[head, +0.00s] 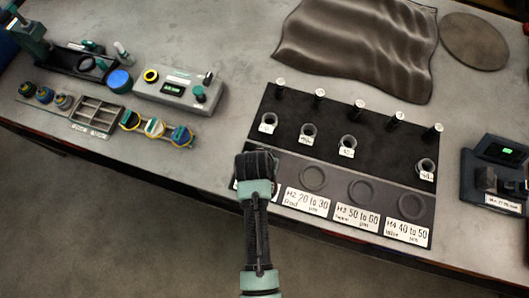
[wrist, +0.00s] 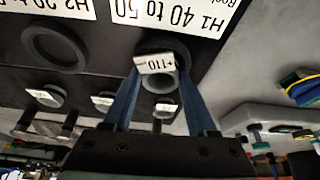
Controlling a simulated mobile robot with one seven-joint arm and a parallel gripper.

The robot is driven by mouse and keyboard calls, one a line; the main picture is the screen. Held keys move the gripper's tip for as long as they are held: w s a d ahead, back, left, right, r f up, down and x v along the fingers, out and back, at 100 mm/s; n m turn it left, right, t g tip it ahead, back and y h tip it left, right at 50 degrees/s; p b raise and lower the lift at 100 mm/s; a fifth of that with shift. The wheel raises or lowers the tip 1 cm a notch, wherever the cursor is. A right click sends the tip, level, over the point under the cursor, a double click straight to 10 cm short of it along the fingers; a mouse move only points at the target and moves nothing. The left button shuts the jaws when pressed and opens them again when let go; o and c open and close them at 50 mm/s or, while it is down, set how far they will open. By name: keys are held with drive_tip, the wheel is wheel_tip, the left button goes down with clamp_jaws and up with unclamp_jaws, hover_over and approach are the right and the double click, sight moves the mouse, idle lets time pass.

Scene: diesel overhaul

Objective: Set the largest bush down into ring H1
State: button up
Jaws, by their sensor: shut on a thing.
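My gripper (head: 257,165) is over the near left end of the dark board. In the wrist view its two blue fingers (wrist: 157,82) are shut on a grey bush (wrist: 160,82) with a white tag that reads +110. Ring H1 (wrist: 160,46) is a dark ring just beyond the bush, by the label "H1 40 to 50". The bush overlaps the ring in this view; I cannot tell whether it is above the ring or partly in it. In the head view my gripper hides ring H1 and the held bush.
Rings H2 (head: 313,178), H3 (head: 362,191) and H4 (head: 411,206) lie in a row to the right, empty. Several tagged bushes, one at the left (head: 268,121), stand behind them before upright pegs (head: 319,97). A gauge device (head: 500,165) is at the right.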

drive_tip(key=shift+f, duration=0.5)
drive_tip(key=shift+s+f, duration=0.15)
drive_tip(key=shift+f, duration=0.05)
idle(0.5)
drive_tip(key=o, duration=1.5)
drive_tip(key=shift+c, duration=0.2)
drive_tip(key=shift+s+f, duration=0.1)
drive_tip(key=shift+s+d, duration=0.1)
drive_tip(key=shift+d, duration=0.1)
drive_tip(key=a+b+v, duration=0.1)
drive_tip(key=v, duration=1.2)
drive_tip(key=shift+w+r, duration=0.25)
